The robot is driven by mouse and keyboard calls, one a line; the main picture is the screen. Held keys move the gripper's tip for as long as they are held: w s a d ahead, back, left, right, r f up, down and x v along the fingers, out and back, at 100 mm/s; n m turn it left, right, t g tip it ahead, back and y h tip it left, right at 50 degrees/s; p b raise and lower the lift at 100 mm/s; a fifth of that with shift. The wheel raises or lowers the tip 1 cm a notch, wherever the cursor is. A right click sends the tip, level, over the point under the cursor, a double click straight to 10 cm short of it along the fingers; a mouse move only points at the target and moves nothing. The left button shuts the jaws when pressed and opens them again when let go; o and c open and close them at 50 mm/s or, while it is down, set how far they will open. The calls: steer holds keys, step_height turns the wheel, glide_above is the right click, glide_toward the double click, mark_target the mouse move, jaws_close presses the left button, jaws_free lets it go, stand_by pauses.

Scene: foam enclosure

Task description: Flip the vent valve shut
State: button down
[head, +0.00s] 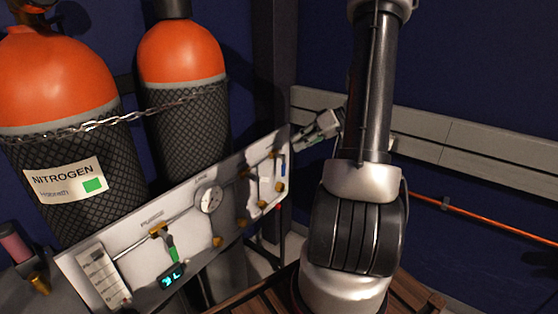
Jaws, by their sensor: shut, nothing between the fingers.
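A white valve panel (128,243) slants up from lower left to centre, in front of two gas cylinders. At its right end is a small blue handle (283,166) beside brass fittings; it may be the vent valve, but I cannot read a label there. A green-handled valve (171,245) hangs down near the PURGE label, its lever roughly upright. My gripper (299,141) is at the panel's upper right corner, just above and right of the blue handle, fingers pointing left and slightly down. It is shut and empty. I cannot tell whether it touches the panel.
A round gauge (209,199) and a small lit display (172,276) are on the panel. A chain (105,125) crosses the nitrogen cylinder (65,165) and the rear cylinder (184,125). A grey rail (460,145) and an orange line (480,214) run along the right wall.

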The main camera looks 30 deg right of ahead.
mark_target(257, 177)
steer(key=s+f+x, duration=0.1)
steer(key=s+x, duration=0.1)
steer(key=x, duration=1)
steer(key=shift+a+f, duration=0.4)
steer(key=shift+f, duration=0.05)
steer(key=shift+f, duration=0.1)
steer(key=shift+f+y, duration=0.15)
steer(key=shift+y, duration=0.15)
